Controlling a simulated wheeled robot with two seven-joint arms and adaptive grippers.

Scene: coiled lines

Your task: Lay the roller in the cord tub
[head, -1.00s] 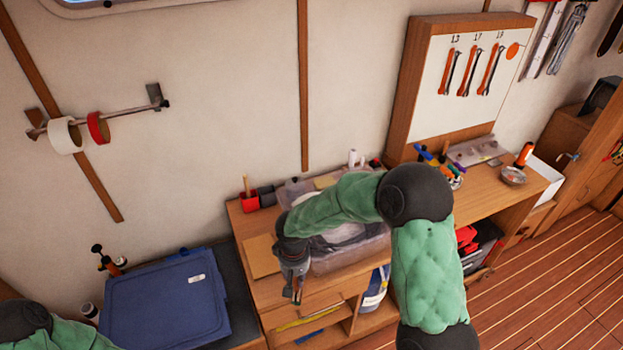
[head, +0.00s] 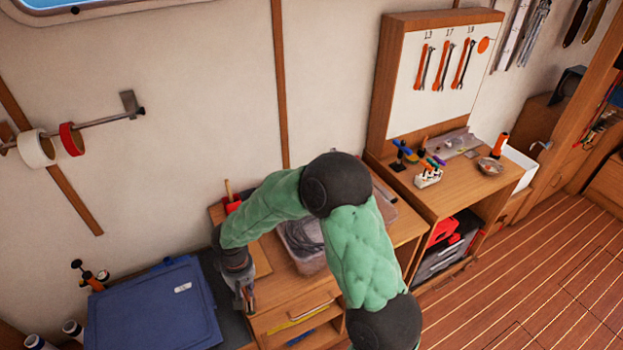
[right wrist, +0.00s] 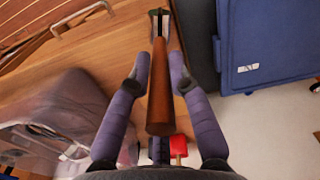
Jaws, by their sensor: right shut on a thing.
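The roller (right wrist: 160,95) has a brown wooden handle and a dark metal forked end at the top of the right wrist view. My right gripper (right wrist: 160,72) is shut on its handle, one finger on each side. In the head view this gripper (head: 246,298) hangs at the bench's left front edge, left of the cord tub. The cord tub (head: 312,264) is a clear box with grey coiled line, on the bench and partly behind my right arm. Its clear wall (right wrist: 65,110) also shows at left in the right wrist view. My left gripper is out of view.
A blue lidded box (head: 150,310) stands left of the bench. A red holder (head: 231,203) stands at the bench's back left. A drawer and open shelves (head: 310,325) are below the bench top.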

